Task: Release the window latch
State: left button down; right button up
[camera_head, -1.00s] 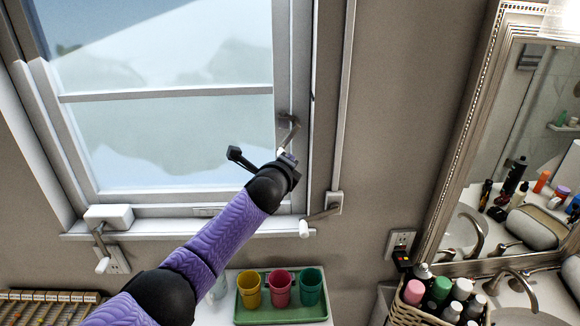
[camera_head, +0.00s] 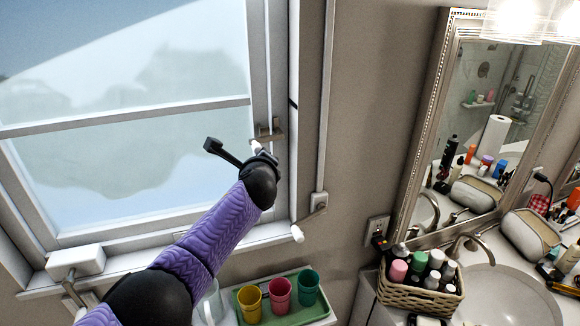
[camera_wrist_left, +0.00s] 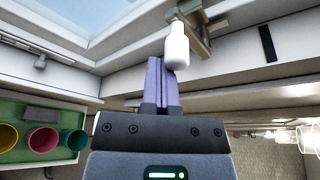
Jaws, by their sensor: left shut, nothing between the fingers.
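The window latch (camera_head: 270,133) is a grey-brown metal bracket on the window's right side. Its handle ends in a white knob (camera_head: 257,146). The latch bracket (camera_wrist_left: 193,25) and white knob (camera_wrist_left: 177,46) are closer in the left wrist view. My left gripper (camera_wrist_left: 162,62) is shut and empty, its purple fingers together. The fingertips are right beside the knob's lower left side; I cannot tell whether they touch. In the head view my left gripper (camera_head: 263,155) is just below the knob and mostly hidden behind my wrist. My right gripper is not in view.
Below the sill, a green tray (camera_head: 285,314) holds yellow, pink and teal cups. A crank with a white knob (camera_head: 298,234) sticks out at the sill's right end. A basket of bottles (camera_head: 420,288) and a sink (camera_head: 487,293) are at right.

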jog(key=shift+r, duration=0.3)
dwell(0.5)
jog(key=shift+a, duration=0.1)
